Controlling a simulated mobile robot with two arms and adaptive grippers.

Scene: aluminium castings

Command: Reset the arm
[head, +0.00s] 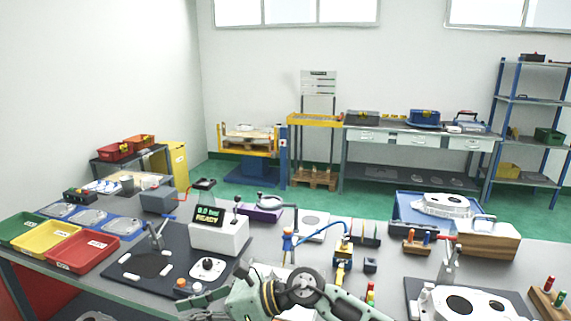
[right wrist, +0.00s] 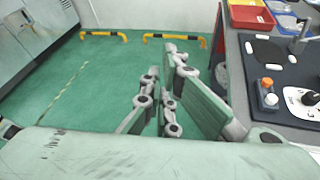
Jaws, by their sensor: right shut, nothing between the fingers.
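My right arm, pale green with grey joints, reaches in from the bottom of the head view. Its right gripper (head: 186,305) points left at the near edge of the workbench (head: 263,243). In the right wrist view the right gripper (right wrist: 166,95) is shut with nothing between its fingers. There it appears against the green floor, left of the bench edge. My left gripper is not in view.
Near the gripper are a black mat (head: 122,284), a small box with an orange button (head: 182,284) and a red tray (head: 82,252). A display box (head: 219,236) stands behind. Castings (head: 470,303) sit at right. Yellow-black floor rails (right wrist: 175,37) show in the wrist view.

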